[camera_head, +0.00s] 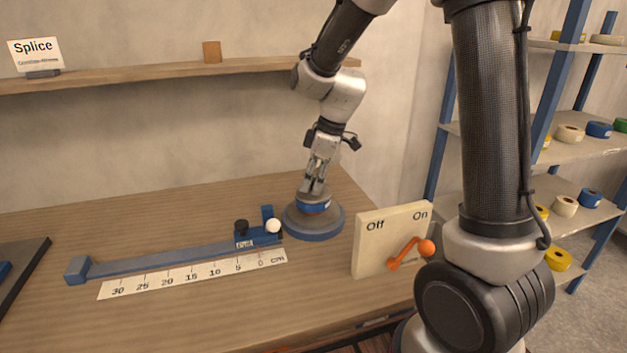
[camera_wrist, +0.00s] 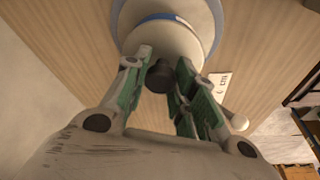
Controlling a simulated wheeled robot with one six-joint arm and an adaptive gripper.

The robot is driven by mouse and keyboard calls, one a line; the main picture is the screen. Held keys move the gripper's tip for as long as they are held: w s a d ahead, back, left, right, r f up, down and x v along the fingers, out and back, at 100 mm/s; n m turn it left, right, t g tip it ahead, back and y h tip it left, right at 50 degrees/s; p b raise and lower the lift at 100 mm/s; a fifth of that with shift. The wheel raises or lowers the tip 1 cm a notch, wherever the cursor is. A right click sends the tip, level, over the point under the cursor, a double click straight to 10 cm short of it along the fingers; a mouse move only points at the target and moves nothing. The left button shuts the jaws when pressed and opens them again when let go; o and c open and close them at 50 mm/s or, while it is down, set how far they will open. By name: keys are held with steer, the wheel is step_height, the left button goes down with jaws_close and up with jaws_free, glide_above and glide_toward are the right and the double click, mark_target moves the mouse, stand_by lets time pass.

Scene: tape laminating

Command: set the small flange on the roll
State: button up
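The small flange is a pale disc with a dark knob on top. In the wrist view the small flange (camera_wrist: 172,40) lies just past my fingertips, its knob between them. In the head view the small flange (camera_head: 313,197) sits directly over the roll (camera_head: 313,207), a short cylinder with a blue band. I cannot tell whether a thin gap is left between them. The roll rests on a round grey-blue base (camera_head: 328,224). My gripper (camera_head: 314,187) points down above the roll. In the wrist view the fingers of my gripper (camera_wrist: 162,68) close on the knob from both sides.
A blue slide rail (camera_head: 165,261) with a white ruler (camera_head: 190,275) lies to the left of the base. An Off/On panel (camera_head: 370,245) with an orange lever stands to its right. A wooden shelf (camera_head: 130,77) runs along the back wall.

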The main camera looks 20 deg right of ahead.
mark_target(326, 192)
steer(key=o, duration=0.4)
steer(key=v, duration=1.2)
steer(key=s+d+m+t+h, duration=0.1)
steer(key=s+d+m, duration=0.3)
steer(key=s, duration=0.3)
steer(key=s+d+r+m+t+h, duration=0.1)
steer(key=s+d+m, duration=0.3)
steer(key=s, duration=0.4)
steer(key=s+d+r+m+h, duration=0.1)
steer(key=s+d+m, duration=0.2)
steer(key=s+m, duration=0.2)
steer(key=shift+s+d+t, duration=0.2)
steer(key=shift+s, duration=0.45)
steer(key=shift+s+d+t, duration=0.2)
steer(key=shift+s, duration=0.45)
